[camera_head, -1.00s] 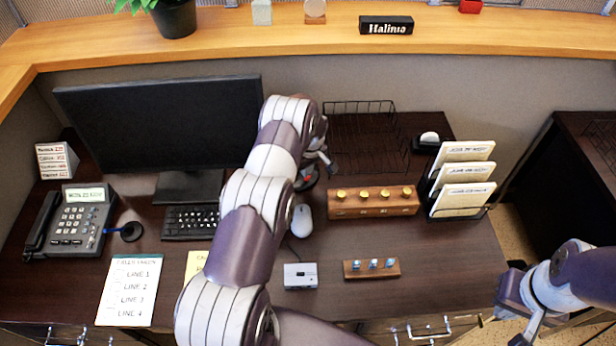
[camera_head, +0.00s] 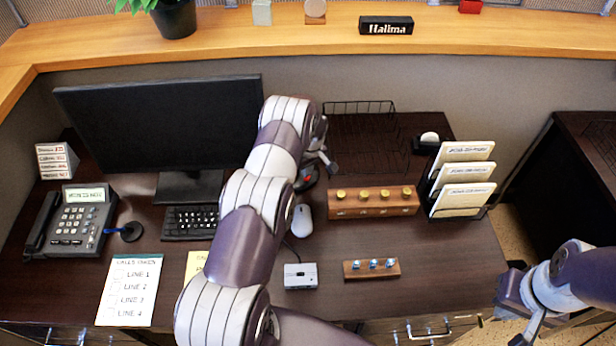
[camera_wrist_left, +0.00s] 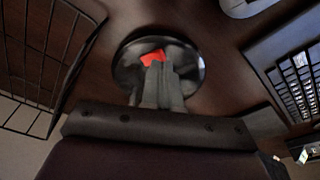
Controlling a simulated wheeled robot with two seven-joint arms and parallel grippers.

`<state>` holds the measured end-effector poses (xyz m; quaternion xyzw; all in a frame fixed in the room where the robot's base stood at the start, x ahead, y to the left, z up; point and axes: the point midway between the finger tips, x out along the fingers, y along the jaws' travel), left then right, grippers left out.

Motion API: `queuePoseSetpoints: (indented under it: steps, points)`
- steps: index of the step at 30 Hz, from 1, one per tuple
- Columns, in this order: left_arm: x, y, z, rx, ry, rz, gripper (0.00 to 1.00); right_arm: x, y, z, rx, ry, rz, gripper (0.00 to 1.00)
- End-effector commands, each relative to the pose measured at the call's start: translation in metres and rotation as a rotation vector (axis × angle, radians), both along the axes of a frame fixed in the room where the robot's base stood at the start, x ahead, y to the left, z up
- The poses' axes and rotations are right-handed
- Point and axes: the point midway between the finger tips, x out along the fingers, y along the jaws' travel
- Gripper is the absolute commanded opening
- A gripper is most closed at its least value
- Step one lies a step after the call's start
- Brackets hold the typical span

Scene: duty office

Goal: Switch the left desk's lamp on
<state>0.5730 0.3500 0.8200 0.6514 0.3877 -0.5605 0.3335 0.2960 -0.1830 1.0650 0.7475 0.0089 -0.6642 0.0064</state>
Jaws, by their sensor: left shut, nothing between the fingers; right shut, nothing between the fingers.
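A round, dark, glossy base (camera_wrist_left: 190,75) with a red button (camera_wrist_left: 152,57) shows in the left wrist view, apparently the lamp's base. In the head view the base (camera_head: 311,183) is partly hidden behind my left arm; I cannot make out a lamp head. My left gripper (camera_wrist_left: 160,68) is shut and empty, its fingertips over the base at the red button. I cannot tell whether they touch it. In the head view my left gripper (camera_head: 328,164) is partly hidden by its wrist. My right gripper (camera_head: 523,338) is shut and empty off the desk's right front corner.
A monitor (camera_head: 150,120) and keyboard (camera_head: 190,222) stand left of my left arm. A white mouse (camera_head: 302,221), a wooden block with brass knobs (camera_head: 345,204) and a wire tray (camera_head: 360,108) are close to the base. A file rack (camera_head: 462,180) stands at the right.

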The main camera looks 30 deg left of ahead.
Motion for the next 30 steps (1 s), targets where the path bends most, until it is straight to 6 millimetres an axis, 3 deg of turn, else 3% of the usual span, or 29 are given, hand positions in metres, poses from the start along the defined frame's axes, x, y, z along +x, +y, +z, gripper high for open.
queuePoseSetpoints:
  steps: [30]
  points:
    - [0.0001,0.0001,-0.0095,0.000,0.000,0.000,0.00,0.0000,0.0000,-0.0096,0.000,0.000,0.000,0.00]
